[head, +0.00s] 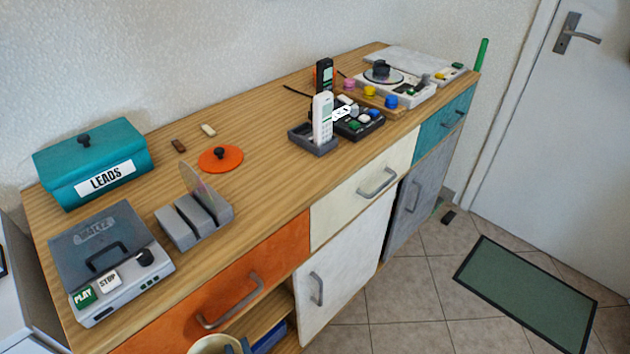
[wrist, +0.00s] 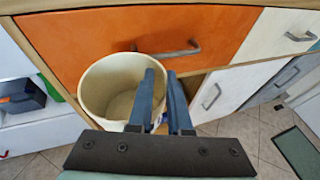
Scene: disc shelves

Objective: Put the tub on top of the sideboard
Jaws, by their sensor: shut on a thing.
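The cream tub (wrist: 110,90) is in front of the orange drawer in the wrist view, its open mouth facing up and its inside looking empty. My gripper (wrist: 160,75) has its two blue fingers closed on the tub's right rim. In the head view only the top of the tub (head: 208,345) shows at the bottom edge, below the orange drawer. The wooden sideboard (head: 262,185) has its top above the tub.
The sideboard top holds a grey player (head: 108,262), a teal LEADS box (head: 92,165), a slotted grey rack (head: 195,222), an orange disc (head: 220,158) and a phone in a dock (head: 322,120). Bare wood shows between the rack and the phone dock. The orange drawer's handle (head: 230,303) sticks out.

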